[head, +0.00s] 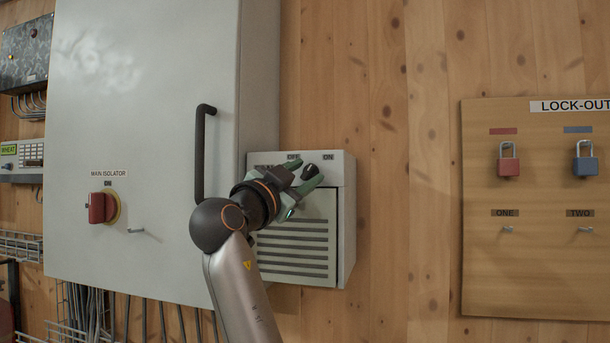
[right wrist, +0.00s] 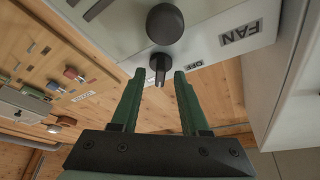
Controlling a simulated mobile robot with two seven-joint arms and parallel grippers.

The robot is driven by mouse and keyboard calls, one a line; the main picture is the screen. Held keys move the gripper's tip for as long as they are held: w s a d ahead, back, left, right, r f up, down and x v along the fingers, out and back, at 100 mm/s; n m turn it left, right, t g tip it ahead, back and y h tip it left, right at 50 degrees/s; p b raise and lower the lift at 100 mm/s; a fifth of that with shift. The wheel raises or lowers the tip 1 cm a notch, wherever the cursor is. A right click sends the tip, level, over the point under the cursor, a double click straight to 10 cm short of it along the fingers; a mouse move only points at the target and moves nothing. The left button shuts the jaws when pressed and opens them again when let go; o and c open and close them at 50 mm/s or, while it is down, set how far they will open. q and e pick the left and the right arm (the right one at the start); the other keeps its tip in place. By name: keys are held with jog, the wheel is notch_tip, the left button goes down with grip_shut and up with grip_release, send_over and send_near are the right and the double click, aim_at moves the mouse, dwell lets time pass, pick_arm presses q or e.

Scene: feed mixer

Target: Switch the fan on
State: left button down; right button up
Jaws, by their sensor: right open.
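The fan box (head: 345,220) is a light grey louvred unit on the wooden wall, with OFF and ON labels along its top strip. A dark, rounded switch part (head: 311,170) shows beneath those labels. My right gripper (head: 305,175) is open in front of the strip, its green fingers around this part in the picture. In the right wrist view, a round black knob (right wrist: 165,24) and a short dark stem (right wrist: 158,66) show on the panel by the FAN and OFF labels. The stem appears between the fingertips; contact cannot be told. My left gripper is out of view.
A large grey cabinet (head: 150,140) with a black handle (head: 202,150) and a red main isolator (head: 102,207) stands left of the fan box. A lock-out board (head: 540,260) with a red padlock (head: 508,164) and a blue padlock (head: 585,165) hangs at right. Bare wall lies between.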

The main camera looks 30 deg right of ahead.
jog(key=b+v, duration=0.3)
jog(key=v, duration=0.9)
